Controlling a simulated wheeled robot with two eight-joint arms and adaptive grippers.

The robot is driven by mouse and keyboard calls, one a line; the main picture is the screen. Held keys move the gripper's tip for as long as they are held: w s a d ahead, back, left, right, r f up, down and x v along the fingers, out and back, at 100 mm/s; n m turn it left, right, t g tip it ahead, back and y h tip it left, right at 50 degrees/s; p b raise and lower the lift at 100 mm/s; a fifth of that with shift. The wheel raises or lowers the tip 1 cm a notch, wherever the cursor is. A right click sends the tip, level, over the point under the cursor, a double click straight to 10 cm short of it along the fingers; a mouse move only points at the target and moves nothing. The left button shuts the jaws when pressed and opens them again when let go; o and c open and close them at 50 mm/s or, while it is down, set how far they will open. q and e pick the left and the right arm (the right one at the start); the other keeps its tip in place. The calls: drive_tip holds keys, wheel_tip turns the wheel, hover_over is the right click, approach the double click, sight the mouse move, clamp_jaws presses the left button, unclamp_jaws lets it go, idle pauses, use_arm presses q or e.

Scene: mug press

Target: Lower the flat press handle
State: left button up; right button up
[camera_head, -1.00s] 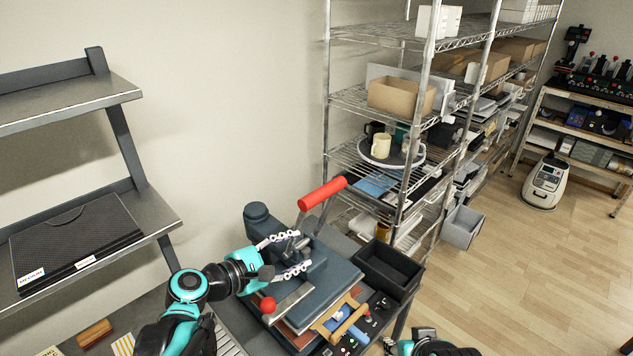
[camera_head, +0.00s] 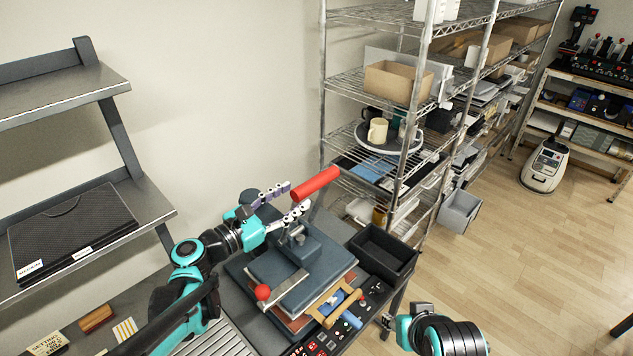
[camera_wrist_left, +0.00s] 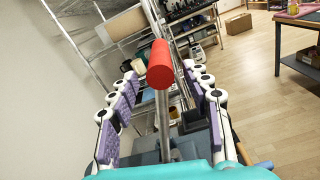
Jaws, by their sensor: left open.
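The flat press (camera_head: 283,278) stands on the bench with its blue-grey top plate. Its handle has a red grip (camera_head: 315,187) on a metal bar and points up and to the right. My left gripper (camera_head: 297,197) is open beside the handle, its fingertips near the lower end of the red grip. In the left wrist view the red grip (camera_wrist_left: 160,64) stands between the two spread, purple-padded fingers, apart from both. My right gripper (camera_head: 394,322) shows at the lower right, away from the press; its fingers are too unclear to judge.
A black bin (camera_head: 383,253) sits on the bench right of the press. A control panel (camera_head: 350,318) with buttons is in front. A wire shelf rack (camera_head: 399,170) stands close behind the handle. A grey shelf (camera_head: 150,204) is at left.

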sight(312, 185)
use_arm(q)
drive_tip(key=x, duration=0.7)
drive_tip(key=shift+w+d, duration=0.1)
clamp_jaws()
